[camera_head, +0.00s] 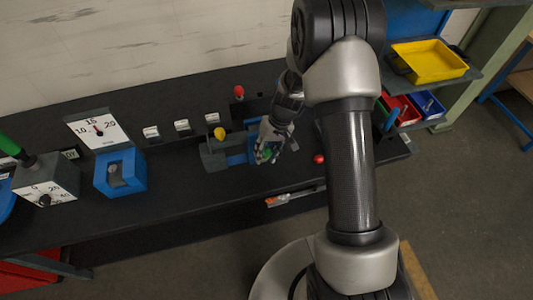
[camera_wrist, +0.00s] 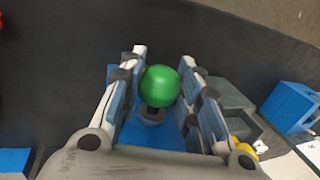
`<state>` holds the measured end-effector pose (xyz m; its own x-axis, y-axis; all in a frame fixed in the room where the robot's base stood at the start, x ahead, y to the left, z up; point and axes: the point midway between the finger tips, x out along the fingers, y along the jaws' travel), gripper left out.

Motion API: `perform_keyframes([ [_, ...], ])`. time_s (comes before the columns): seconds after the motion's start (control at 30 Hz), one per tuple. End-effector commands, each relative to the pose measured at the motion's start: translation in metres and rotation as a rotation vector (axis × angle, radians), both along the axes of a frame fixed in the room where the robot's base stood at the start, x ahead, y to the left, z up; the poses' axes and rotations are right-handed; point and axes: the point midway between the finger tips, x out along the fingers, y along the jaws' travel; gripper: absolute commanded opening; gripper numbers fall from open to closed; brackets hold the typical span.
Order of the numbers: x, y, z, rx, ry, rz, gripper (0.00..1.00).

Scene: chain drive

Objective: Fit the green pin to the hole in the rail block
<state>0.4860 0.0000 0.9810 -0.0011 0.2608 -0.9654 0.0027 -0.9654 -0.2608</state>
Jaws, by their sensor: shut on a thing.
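The green pin shows as a round green knob (camera_wrist: 160,86) between my two fingers in the wrist view, with a short dark stem and a grey collar (camera_wrist: 152,115) below it. My gripper (camera_wrist: 162,78) is shut on the pin; the knob also shows at my gripper (camera_head: 266,154) in the head view. A blue surface (camera_wrist: 150,136) lies under the collar, apparently the rail block, which shows beside my gripper in the head view (camera_head: 237,153). I cannot tell how deep the pin sits, and the hole is hidden.
A grey block (camera_head: 213,158) with a yellow knob (camera_head: 220,133) stands just left of my gripper. A red knob (camera_head: 319,159) is to the right, another red knob (camera_head: 239,90) behind. A blue box (camera_head: 120,172) and dial (camera_head: 97,130) stand further left. The bench front is mostly clear.

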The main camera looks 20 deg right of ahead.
Motion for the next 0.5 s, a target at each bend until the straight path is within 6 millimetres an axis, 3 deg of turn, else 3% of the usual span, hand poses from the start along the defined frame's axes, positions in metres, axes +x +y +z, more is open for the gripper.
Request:
perform_keyframes([
  [0.17, 0.0046, 0.0002, 0.0002, 0.000, 0.000, 0.001, 0.00],
  [0.2, 0.0046, 0.0002, 0.0002, 0.000, 0.000, 0.000, 0.32],
  [0.5, 0.0043, 0.0001, 0.0001, 0.000, 0.000, 0.000, 0.52],
])
